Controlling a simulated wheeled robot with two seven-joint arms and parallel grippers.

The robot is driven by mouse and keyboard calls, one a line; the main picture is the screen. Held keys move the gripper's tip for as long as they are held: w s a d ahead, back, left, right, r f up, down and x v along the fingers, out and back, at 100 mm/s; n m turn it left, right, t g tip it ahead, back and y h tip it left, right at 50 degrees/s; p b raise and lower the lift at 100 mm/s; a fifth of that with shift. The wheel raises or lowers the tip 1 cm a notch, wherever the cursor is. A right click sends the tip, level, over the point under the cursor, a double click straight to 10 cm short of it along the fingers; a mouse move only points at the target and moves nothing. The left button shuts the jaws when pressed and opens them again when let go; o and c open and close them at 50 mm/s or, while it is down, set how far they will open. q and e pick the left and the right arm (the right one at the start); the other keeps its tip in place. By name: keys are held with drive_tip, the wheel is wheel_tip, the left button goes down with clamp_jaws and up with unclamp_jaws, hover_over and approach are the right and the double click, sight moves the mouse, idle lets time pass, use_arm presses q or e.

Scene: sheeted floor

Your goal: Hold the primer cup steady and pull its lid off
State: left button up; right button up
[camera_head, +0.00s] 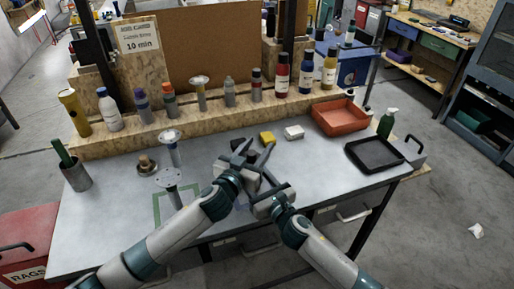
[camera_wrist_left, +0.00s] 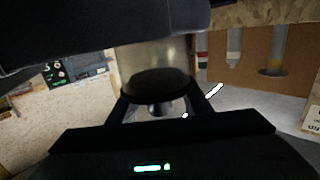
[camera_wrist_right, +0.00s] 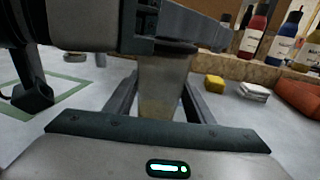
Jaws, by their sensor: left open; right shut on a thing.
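The primer cup (camera_wrist_right: 162,90) is a translucent, yellowish-grey cup standing between the fingers of my right gripper (camera_wrist_right: 155,105), which is shut on its body. Its dark lid (camera_wrist_right: 176,46) sits on the cup's top, partly covered by my left gripper. In the left wrist view the cup (camera_wrist_left: 158,62) appears upside down, with the dark lid (camera_wrist_left: 155,86) between the open fingers of my left gripper (camera_wrist_left: 160,105). In the head view my left gripper (camera_head: 254,150) and right gripper (camera_head: 262,184) come together at the table's middle and hide most of the cup.
A yellow block (camera_head: 267,137) and white block (camera_head: 294,132) lie just behind. A red tray (camera_head: 340,130) and black tray (camera_head: 347,152) are at right. Glass-topped stands (camera_head: 173,150) are at left, and bottles line the back shelf (camera_head: 120,143). The table's front left is mostly clear.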

use_arm(q)
clamp_jaws()
drive_tip(key=shift+r, duration=0.3)
idle(0.7)
drive_tip(key=shift+r, duration=0.7)
drive_tip(key=shift+r, duration=0.15)
wheel_tip(320, 180, up, 4)
idle(0.6)
